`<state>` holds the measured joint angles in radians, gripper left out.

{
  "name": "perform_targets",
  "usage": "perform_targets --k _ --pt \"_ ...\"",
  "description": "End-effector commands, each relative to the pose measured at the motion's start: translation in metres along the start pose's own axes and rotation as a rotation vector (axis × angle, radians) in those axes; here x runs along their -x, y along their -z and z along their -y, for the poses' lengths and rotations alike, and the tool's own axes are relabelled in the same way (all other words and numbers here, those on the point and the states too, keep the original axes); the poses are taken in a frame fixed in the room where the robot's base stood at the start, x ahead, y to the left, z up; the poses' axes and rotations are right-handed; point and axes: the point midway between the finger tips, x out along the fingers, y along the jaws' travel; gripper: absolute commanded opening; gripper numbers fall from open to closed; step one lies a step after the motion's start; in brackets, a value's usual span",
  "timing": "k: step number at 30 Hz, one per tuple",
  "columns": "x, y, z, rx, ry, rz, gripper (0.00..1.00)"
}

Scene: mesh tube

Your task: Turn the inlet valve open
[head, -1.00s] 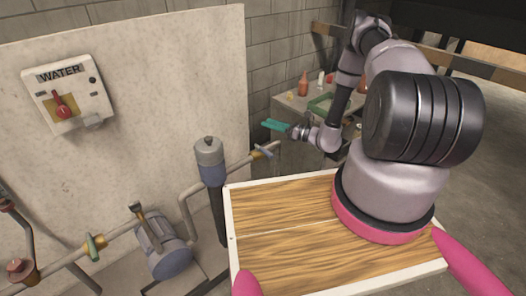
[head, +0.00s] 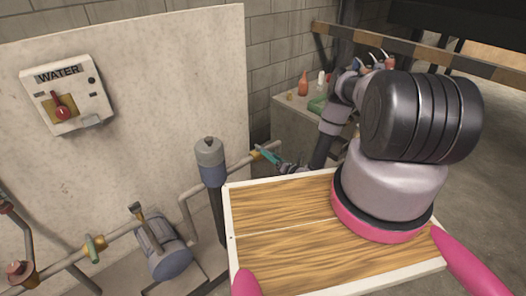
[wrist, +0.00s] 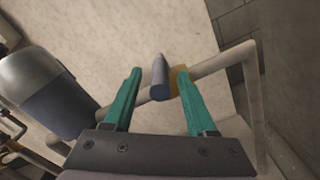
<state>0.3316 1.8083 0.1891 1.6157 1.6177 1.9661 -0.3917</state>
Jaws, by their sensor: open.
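A valve with a blue-grey handle (wrist: 159,77) and a brass body (wrist: 179,80) sits on the right-hand pipe. In the wrist view the handle lies between my gripper's two teal fingers (wrist: 159,72), with a gap on both sides. In the head view my gripper (head: 267,155) is at this valve and partly hides it; brass (head: 256,150) shows there. The gripper is open and holds nothing. A second valve with a green handle (head: 94,247) is on the left pipe. No label shows which valve is the inlet.
A grey-blue filter cylinder (head: 211,162) stands left of my gripper and shows in the wrist view (wrist: 40,85). A pump (head: 163,246) is lower left. A WATER switch box (head: 67,94) hangs on the panel. A bench with bottles (head: 303,84) stands behind.

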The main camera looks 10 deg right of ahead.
Motion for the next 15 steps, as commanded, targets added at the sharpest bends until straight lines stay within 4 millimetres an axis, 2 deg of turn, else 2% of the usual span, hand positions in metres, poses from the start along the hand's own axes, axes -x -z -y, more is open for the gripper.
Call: perform_targets --k 1,6,15 --pt "-0.011 0.0 -0.001 0.004 -0.004 0.0 0.57" --pt "-0.035 0.0 -0.001 0.003 -0.003 -0.001 0.57" --pt "-0.048 0.0 0.0 0.0 0.001 0.0 0.57"
